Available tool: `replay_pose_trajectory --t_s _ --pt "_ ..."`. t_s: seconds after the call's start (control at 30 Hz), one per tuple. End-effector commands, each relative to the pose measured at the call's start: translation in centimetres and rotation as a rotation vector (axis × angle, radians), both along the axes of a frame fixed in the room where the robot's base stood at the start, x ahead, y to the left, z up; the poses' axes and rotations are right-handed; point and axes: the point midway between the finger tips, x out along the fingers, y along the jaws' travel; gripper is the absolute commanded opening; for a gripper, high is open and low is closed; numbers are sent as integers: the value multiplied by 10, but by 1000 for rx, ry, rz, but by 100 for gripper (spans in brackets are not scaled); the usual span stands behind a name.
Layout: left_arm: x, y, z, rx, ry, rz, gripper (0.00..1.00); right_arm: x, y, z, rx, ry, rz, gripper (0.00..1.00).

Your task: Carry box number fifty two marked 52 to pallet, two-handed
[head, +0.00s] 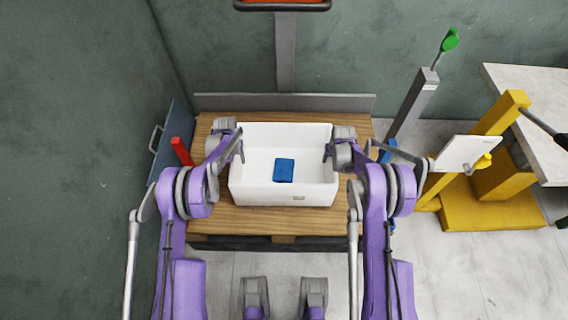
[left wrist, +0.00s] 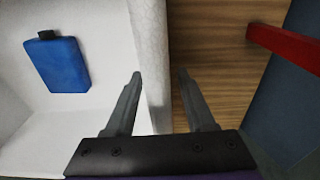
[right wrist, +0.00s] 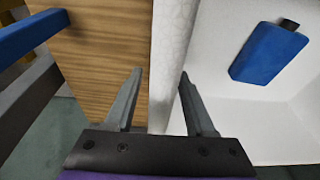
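A white open-topped box (head: 250,196) sits on a wooden deck (head: 215,222) that looks like the pallet. A small label is on its front wall, too small to read, so I cannot confirm 52. A blue item (head: 284,170) lies inside. My left gripper (head: 240,152) is open at the left wall, which also shows in the left wrist view (left wrist: 152,40), one finger inside and one outside over wood. My right gripper (head: 328,150) is open and straddles the right wall (right wrist: 172,50) the same way. Gaps show beside the wall in both wrist views.
A grey upright panel (head: 220,102) runs along the deck's back edge, with a grey post (head: 286,60) behind. A red piece (head: 181,151) stands at left, a blue piece (head: 387,151) at right. A yellow stand (head: 490,212) and pale table (head: 535,95) are farther right.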

Motion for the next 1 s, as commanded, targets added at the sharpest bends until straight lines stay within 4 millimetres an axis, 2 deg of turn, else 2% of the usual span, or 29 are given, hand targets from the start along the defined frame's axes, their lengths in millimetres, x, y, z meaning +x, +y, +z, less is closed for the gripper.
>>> replay_pose_trajectory --t_s 0.33,0.47,0.57,0.9,1.0 --pt "0 0 1 0 0 0 55 0 0 0 0 0 0 55" --pt "0 0 8 0 0 0 55 0 0 0 0 0 0 55" --pt "-1 0 22 0 0 0 55 0 0 0 0 0 0 55" --pt "-7 0 93 0 0 0 55 0 0 0 0 0 0 55" --pt "-7 0 107 0 0 0 55 0 0 0 0 0 0 55"
